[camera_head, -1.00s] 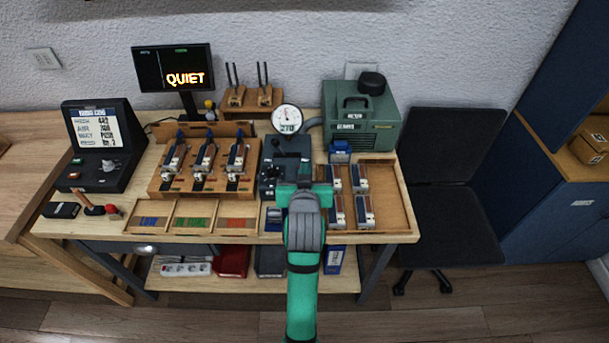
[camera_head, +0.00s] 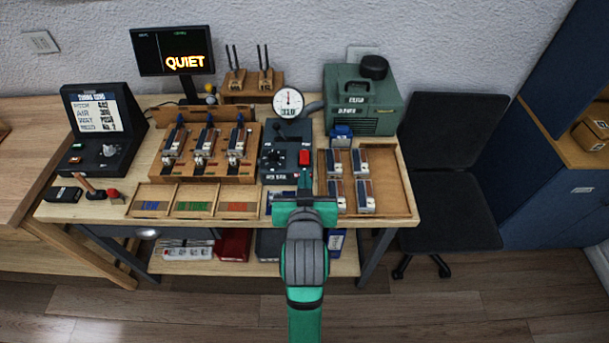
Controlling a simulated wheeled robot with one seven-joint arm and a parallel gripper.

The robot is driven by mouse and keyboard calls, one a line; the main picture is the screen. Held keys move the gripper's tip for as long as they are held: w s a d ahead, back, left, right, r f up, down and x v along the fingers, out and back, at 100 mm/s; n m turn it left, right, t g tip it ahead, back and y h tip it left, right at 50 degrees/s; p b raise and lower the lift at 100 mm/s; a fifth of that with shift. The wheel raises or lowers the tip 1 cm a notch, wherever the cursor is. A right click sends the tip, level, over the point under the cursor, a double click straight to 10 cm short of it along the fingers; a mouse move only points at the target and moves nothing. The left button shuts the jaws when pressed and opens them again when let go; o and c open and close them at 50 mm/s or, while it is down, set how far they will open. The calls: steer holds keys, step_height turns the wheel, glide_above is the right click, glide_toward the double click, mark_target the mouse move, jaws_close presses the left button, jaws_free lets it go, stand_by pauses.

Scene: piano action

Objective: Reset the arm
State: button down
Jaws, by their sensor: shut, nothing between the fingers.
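My arm reaches up from the bottom of the view, and my gripper (camera_head: 304,188) is over the front edge of the workbench, just in front of the dark control box (camera_head: 274,167). The gripper is shut and empty. A narrow red piece shows at its tip; I cannot tell whether it belongs to the fingers. The gripper hides part of the bench front and what lies behind it.
A wooden tray (camera_head: 392,185) with several small key units lies right of my gripper. A wooden rack (camera_head: 205,165) with three mechanisms stands left. A round gauge (camera_head: 288,101), green machine (camera_head: 361,100) and monitor (camera_head: 172,50) stand behind. Floor in front is clear.

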steer(key=shift+f, duration=0.1)
stand_by(0.3)
steer(key=s+d+f, duration=0.1)
steer(key=s+f, duration=1.3)
steer(key=s+a+t, duration=0.1)
steer(key=s, duration=2)
steer(key=shift+t, duration=0.3)
